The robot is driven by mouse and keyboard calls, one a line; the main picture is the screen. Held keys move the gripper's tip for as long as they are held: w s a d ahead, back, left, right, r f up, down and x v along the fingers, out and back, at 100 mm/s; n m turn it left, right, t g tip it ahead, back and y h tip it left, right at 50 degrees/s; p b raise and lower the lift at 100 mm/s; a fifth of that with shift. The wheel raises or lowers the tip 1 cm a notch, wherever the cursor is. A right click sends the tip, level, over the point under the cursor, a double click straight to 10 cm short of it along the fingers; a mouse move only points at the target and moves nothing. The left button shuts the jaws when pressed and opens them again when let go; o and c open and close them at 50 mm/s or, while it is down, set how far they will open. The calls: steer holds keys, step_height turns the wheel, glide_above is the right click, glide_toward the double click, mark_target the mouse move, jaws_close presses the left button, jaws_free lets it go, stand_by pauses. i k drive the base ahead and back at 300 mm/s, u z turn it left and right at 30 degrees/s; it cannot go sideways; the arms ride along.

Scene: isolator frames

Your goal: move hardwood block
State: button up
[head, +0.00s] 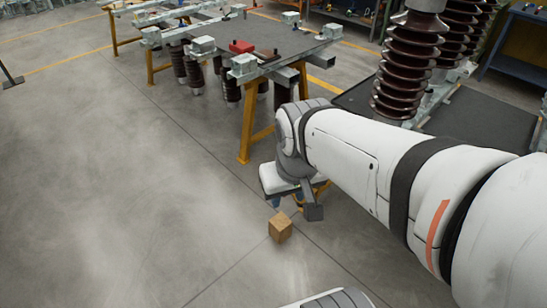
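A small light-brown wooden block (280,227) shows near the middle of the head view, below the end of my arm. I cannot tell whether it rests on the grey floor or is above it. My gripper (301,207) is at the end of my white arm, just above and to the right of the block in the picture. A dark grey part of it points down beside the block. The fingers are small and partly hidden, so their opening and any contact with the block cannot be made out.
Tall brown insulators (410,65) stand on a dark platform (460,125) at the right. The floor (110,190) at left is clear.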

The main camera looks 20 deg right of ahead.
mark_target(280, 226)
steer(key=z, duration=0.45)
steer(key=k, duration=1.3)
steer(key=z, duration=0.2)
steer(key=i, duration=1.1)
steer(key=u, duration=0.65)
steer(key=i, duration=1.05)
steer(key=u, duration=0.75)
